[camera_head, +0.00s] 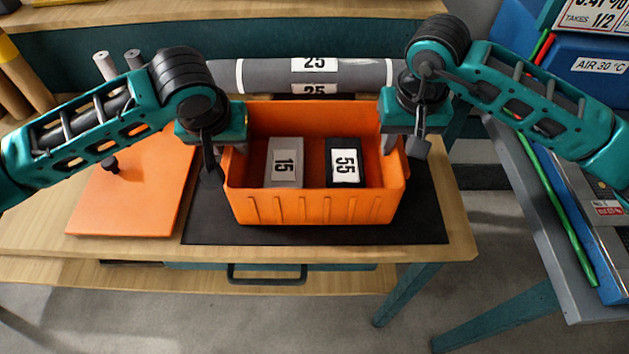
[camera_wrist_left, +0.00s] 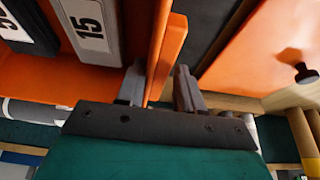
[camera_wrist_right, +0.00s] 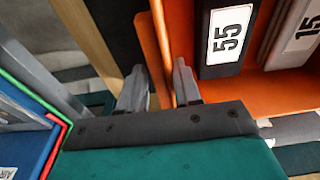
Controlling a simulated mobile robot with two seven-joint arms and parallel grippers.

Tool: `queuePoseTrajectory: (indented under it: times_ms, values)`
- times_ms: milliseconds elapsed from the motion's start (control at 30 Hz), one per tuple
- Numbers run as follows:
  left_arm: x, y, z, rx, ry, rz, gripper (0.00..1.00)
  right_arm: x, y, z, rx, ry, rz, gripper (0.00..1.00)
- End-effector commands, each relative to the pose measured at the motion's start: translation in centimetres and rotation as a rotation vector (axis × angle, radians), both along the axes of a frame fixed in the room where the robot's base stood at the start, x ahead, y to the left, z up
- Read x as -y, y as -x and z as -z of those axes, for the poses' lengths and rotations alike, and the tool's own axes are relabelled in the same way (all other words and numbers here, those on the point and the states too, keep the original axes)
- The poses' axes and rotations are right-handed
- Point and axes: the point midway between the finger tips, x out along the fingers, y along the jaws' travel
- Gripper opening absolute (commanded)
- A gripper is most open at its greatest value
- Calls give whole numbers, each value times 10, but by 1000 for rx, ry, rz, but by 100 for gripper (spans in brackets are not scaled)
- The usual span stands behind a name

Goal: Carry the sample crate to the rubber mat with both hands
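The orange sample crate (camera_head: 310,207) stands upright over the black rubber mat (camera_head: 425,215), within the mat's edges. I see no clear gap beneath it. Inside lie a light grey block marked 15 (camera_head: 285,163) and a dark block marked 55 (camera_head: 344,163). My left gripper (camera_head: 228,160) is at the crate's left wall, with one finger on each side. My right gripper (camera_head: 396,147) straddles the right wall the same way.
A grey roll marked 25 (camera_head: 300,75) lies behind the crate. An orange board with a black knob (camera_head: 135,195) lies left of the mat. A grey side table (camera_head: 545,215) with blue boxes stands to the right. The wooden table's front edge is close before the mat.

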Motion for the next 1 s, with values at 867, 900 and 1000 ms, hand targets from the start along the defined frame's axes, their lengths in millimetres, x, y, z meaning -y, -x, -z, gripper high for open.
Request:
queuePoseTrajectory:
  times_ms: [867, 900, 1000]
  values:
    - [3, 26, -66, 4, 5, 6, 53, -3, 1, -1, 0, -5, -5, 51]
    - [3, 29, -74, 4, 6, 7, 53, -3, 1, -1, 0, -6, -5, 51]
    - [2, 37, -90, 3, 4, 6, 53, -3, 1, -1, 0, -6, -5, 51]
